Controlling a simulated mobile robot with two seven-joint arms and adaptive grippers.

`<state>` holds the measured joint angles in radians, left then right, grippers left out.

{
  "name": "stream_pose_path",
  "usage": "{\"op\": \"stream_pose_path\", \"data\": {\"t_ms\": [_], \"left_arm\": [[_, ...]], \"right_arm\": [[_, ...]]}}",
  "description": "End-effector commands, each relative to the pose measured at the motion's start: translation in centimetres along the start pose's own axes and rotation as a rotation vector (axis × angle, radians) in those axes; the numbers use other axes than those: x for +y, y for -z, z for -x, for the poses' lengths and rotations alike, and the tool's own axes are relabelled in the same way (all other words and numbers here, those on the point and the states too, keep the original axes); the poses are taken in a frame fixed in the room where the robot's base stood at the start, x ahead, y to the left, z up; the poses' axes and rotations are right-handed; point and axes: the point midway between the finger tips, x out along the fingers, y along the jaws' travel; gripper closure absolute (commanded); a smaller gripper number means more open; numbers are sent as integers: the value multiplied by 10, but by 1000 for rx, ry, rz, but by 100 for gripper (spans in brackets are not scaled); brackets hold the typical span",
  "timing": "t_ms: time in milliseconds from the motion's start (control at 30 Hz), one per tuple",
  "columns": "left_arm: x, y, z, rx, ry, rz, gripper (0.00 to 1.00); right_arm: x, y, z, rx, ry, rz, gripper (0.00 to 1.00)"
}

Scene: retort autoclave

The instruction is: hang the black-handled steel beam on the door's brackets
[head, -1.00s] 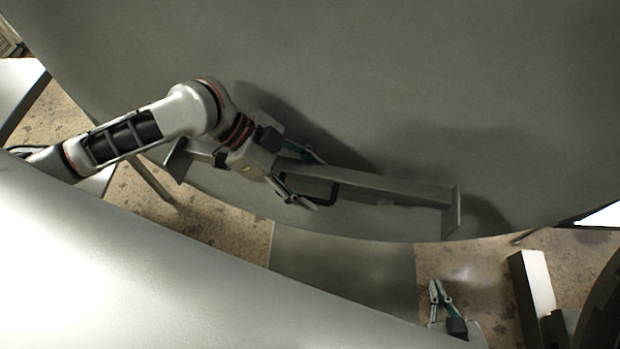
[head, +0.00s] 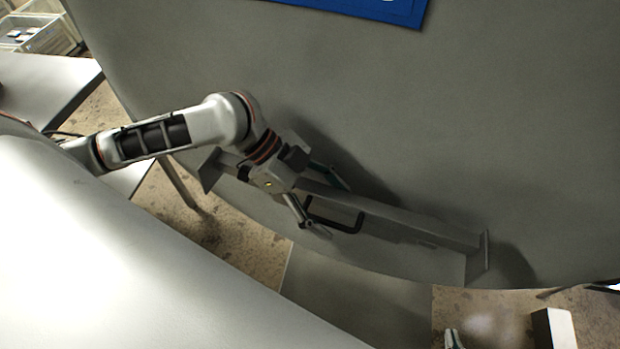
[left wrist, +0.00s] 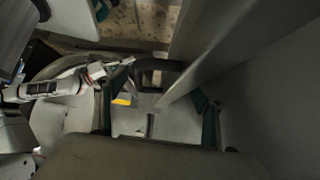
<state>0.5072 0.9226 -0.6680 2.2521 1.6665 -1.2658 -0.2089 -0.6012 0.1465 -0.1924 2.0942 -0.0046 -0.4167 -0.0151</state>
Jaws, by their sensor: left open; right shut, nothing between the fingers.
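The steel beam (head: 400,218) lies slanted along the lower part of the big grey door (head: 420,120), with a plate at each end. Its black handle (head: 345,226) sticks out on the near side; it also shows in the left wrist view (left wrist: 155,65). My left gripper (head: 322,203) is open at the beam beside the handle, one finger on each side of the bar. It appears empty, though contact is unclear. The brackets cannot be made out, so I cannot tell whether the beam rests on them. Only a tip of my right gripper (head: 452,340) shows at the bottom edge.
A blue sign (head: 385,8) is on the door at the top. A grey table (head: 45,85) and a white crate (head: 45,40) stand at the far left. A pale block-like post (head: 555,328) stands at the bottom right. Speckled floor shows below the door.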

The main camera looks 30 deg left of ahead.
Motion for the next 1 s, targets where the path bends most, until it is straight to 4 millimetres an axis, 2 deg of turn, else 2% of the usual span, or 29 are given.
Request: {"op": "stream_pose_path", "data": {"t_ms": [33, 200, 500, 700, 1000], "left_arm": [[-6, 0, 14, -6, 18, -7, 22], [-5, 0, 46, -6, 17, -6, 22], [-3, 0, 90, -3, 10, -3, 22], [-1, 1, 101, 0, 6, -2, 22], [0, 1, 102, 1, 3, -2, 22]], "right_arm": [[0, 1, 0, 1, -1, 0, 100], [0, 1, 1, 0, -1, 0, 100], [0, 0, 1, -1, -1, -1, 100], [0, 0, 1, -1, -1, -1, 100], [0, 0, 1, -1, -1, 0, 100]]}}
